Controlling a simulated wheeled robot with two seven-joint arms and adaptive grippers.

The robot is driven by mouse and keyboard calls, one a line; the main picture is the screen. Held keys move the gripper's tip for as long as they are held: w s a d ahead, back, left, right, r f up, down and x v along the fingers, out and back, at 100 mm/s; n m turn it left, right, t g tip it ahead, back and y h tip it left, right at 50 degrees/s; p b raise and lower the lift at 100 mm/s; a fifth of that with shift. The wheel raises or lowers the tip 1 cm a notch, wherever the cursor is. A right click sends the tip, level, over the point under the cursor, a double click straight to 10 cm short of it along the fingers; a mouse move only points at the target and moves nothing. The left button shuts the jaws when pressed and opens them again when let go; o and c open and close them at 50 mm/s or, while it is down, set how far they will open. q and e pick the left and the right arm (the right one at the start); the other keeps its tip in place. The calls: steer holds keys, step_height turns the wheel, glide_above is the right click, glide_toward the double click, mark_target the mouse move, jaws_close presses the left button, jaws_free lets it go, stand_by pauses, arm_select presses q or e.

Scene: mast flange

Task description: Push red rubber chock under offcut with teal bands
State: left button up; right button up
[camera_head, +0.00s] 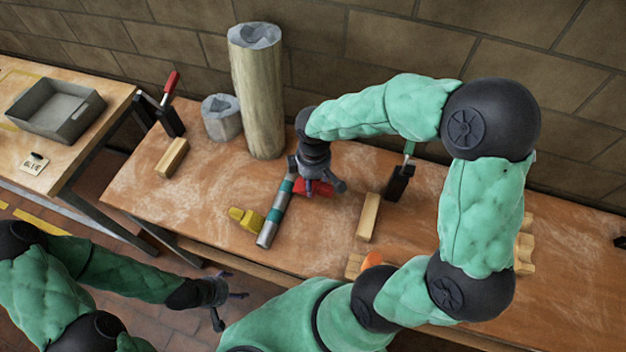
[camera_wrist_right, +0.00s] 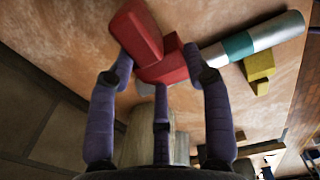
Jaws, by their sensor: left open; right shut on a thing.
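The offcut (camera_head: 270,227) is a grey metal tube with teal bands, lying on the workbench. The red rubber chock (camera_head: 320,188) sits at the right side of the offcut near its far end. My right gripper (camera_head: 318,186) comes down from above and is shut on the chock. In the right wrist view the red chock (camera_wrist_right: 150,42) is between the fingers, with its stepped end close to the offcut (camera_wrist_right: 250,42); I cannot tell whether they touch. A yellow chock (camera_head: 246,218) lies at the offcut's left side. My left gripper (camera_head: 222,298) is open and empty, in front of the bench.
A tall post (camera_head: 258,95) and a short grey cylinder (camera_head: 222,120) stand at the back. Wooden blocks (camera_head: 368,217) (camera_head: 173,158) lie on either side. A red-handled clamp (camera_head: 169,115) and a green-handled clamp (camera_head: 399,180) stand on the bench. A grey tray (camera_head: 55,112) is on the left table.

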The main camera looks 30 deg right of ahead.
stand_by(0.3)
steer(key=shift+f+b, duration=2.8)
steer(key=shift+f, duration=1.05)
steer(key=shift+w+a, duration=0.65)
steer(key=shift+w, duration=0.15)
steer(key=o, duration=1.3)
step_height(320, 180, up, 12)
steer(key=shift+s, duration=0.1)
